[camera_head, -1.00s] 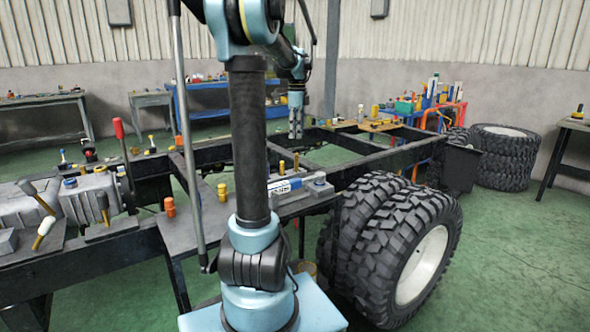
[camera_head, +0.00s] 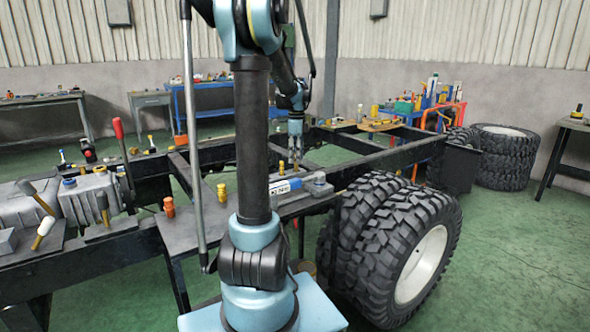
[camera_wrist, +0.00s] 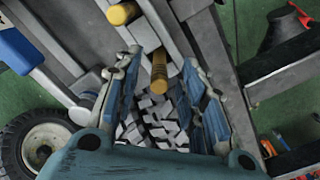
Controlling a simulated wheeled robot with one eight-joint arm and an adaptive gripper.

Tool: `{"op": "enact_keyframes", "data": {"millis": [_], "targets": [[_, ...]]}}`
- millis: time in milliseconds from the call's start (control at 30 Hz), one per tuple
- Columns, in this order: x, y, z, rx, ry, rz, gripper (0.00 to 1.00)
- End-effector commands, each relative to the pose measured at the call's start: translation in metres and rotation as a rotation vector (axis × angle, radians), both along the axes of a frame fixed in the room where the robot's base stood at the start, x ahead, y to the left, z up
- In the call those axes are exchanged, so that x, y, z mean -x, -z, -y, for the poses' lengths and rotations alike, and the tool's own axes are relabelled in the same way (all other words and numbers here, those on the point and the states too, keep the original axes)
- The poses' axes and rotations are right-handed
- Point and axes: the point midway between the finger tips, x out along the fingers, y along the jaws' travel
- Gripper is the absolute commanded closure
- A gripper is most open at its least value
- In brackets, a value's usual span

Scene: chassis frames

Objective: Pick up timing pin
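My gripper (camera_wrist: 162,62) is open, its two blue-lined fingers spread apart in the wrist view. A yellow-gold pin (camera_wrist: 159,78) shows in the gap between the fingers, with no clear contact. A second yellow pin (camera_wrist: 122,13) lies past the left fingertip. In the head view my gripper (camera_head: 295,162) points down over the chassis shelf, beside two small yellow pins (camera_head: 281,168). Which pin is the timing pin I cannot tell from looks alone.
A white-and-blue labelled item (camera_head: 285,187) and a grey metal block (camera_head: 318,185) lie on the shelf near the pins. Orange (camera_head: 169,207) and yellow (camera_head: 222,192) pegs stand left. Large tyres (camera_head: 415,255) are at right. Dark frame rails (camera_head: 370,162) run behind.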

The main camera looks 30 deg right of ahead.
Motion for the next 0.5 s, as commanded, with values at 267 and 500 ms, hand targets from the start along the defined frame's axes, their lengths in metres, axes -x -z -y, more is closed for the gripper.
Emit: {"op": "enact_keyframes", "data": {"millis": [267, 500], "targets": [[-0.0003, 0.0004, -0.0004, 0.000, -0.001, 0.000, 0.76], [-0.0004, 0.0002, -0.0005, 0.000, -0.001, 0.000, 1.00]]}}
